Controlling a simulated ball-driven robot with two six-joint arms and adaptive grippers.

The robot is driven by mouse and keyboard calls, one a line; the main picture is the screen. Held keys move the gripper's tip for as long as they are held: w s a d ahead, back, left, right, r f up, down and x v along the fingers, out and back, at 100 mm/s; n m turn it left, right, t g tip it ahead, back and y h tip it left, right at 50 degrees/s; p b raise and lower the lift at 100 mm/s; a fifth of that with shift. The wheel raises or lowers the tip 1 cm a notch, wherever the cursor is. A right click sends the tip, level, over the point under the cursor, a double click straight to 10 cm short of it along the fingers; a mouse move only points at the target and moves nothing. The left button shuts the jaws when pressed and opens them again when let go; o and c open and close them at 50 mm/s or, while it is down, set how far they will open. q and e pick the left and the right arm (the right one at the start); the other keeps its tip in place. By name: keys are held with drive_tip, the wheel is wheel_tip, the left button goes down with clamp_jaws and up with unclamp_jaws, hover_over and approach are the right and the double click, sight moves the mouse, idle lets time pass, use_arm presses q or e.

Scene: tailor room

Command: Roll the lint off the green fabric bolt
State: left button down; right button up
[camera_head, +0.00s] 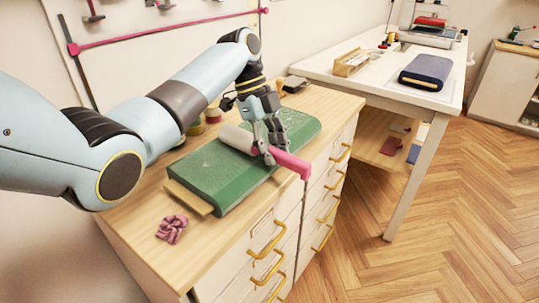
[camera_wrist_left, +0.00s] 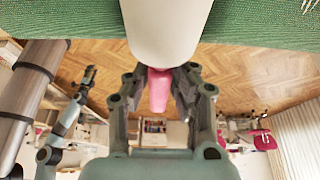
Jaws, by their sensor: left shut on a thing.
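My left gripper (camera_head: 268,150) is above the bolt's front edge, shut on the pink handle of the lint roller (camera_head: 290,162). The roller's pale cylinder (camera_head: 238,138) lies over the bolt's top and appears to touch it. In the left wrist view the white cylinder (camera_wrist_left: 165,28) is close in front of the green fabric (camera_wrist_left: 262,25). The pink handle (camera_wrist_left: 158,90) sits between the fingers (camera_wrist_left: 160,88). Small pale specks show on the fabric.
Small spools (camera_head: 212,115) stand behind the bolt. A white table (camera_head: 395,85) with a dark blue bolt (camera_head: 427,70) and a wooden box (camera_head: 351,62) stands at the right. The wall is close behind the cabinet.

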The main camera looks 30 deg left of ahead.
use_arm(q)
drive_tip(key=shift+w+d+b, duration=0.15)
drive_tip(key=shift+w+b, duration=0.95)
drive_tip(key=shift+w, duration=0.4)
drive_tip(key=shift+f, duration=0.1)
drive_tip(key=shift+w+d+f+b, duration=0.1)
drive_tip(key=shift+w+b, duration=0.8)
drive_tip(key=shift+w, duration=0.05)
drive_tip(key=shift+w+b, duration=0.35)
drive_tip(key=shift+w, duration=0.1)
drive_tip(key=shift+r, duration=0.2)
drive_tip(key=shift+w, duration=0.1)
